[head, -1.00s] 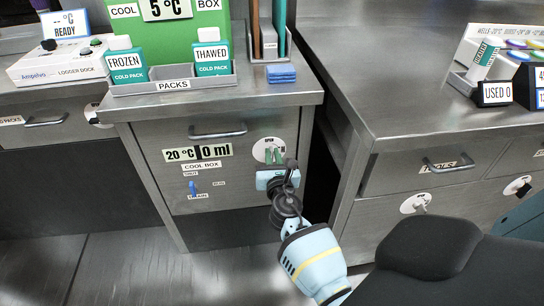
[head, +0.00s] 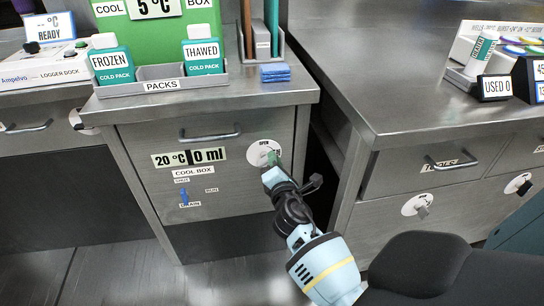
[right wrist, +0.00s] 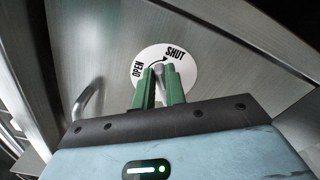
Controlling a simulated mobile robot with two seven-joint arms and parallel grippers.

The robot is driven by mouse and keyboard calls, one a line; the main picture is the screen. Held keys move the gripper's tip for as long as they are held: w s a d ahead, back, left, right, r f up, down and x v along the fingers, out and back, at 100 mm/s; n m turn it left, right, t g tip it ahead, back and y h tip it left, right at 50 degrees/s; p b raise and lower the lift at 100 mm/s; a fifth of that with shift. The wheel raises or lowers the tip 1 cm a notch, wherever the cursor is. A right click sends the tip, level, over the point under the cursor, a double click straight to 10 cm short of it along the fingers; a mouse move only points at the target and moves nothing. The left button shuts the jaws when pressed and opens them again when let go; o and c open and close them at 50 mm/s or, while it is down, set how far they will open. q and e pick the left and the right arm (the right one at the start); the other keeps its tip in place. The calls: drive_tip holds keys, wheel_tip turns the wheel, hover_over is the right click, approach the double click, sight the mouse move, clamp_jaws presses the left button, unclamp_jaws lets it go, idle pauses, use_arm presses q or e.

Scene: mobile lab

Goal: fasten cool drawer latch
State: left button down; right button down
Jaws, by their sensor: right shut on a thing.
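The cool drawer (head: 235,175) is a grey metal front under the counter, with a bar handle (head: 210,134), and looks flush with its cabinet. Its latch is a round white dial (head: 260,150) at the front's right side. In the right wrist view the dial (right wrist: 187,68) reads OPEN and SHUT, with a curved arrow from OPEN towards SHUT. My right gripper (head: 272,161) has its green fingers at the dial. In the right wrist view the gripper (right wrist: 160,82) is shut on the grey latch knob (right wrist: 159,68), whose lower part the fingers hide. My left gripper is not in view.
A packs tray (head: 160,84) with two cold packs and a blue stack (head: 274,73) stand on the counter above. A dark gap separates this cabinet from the right-hand bench (head: 400,105), whose drawers have similar latches.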

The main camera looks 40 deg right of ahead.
drive_tip(key=shift+s+d+f+m+b, duration=0.1)
drive_tip(key=shift+f+m+b, duration=0.25)
drive_tip(key=shift+m, duration=0.8)
drive_tip(key=shift+d+f+m+b, duration=0.15)
drive_tip(key=shift+m+b, duration=0.3)
drive_tip(key=shift+m, duration=0.65)
drive_tip(key=shift+s+f+m+b, duration=0.1)
drive_tip(key=shift+f+m+b, duration=0.25)
drive_tip(key=shift+m, duration=0.8)
drive_tip(key=shift+r, duration=0.1)
drive_tip(key=c, duration=1.4)
unclamp_jaws()
drive_tip(key=shift+c, duration=0.2)
drive_tip(key=v, duration=0.7)
drive_tip(key=shift+s+a, duration=0.25)
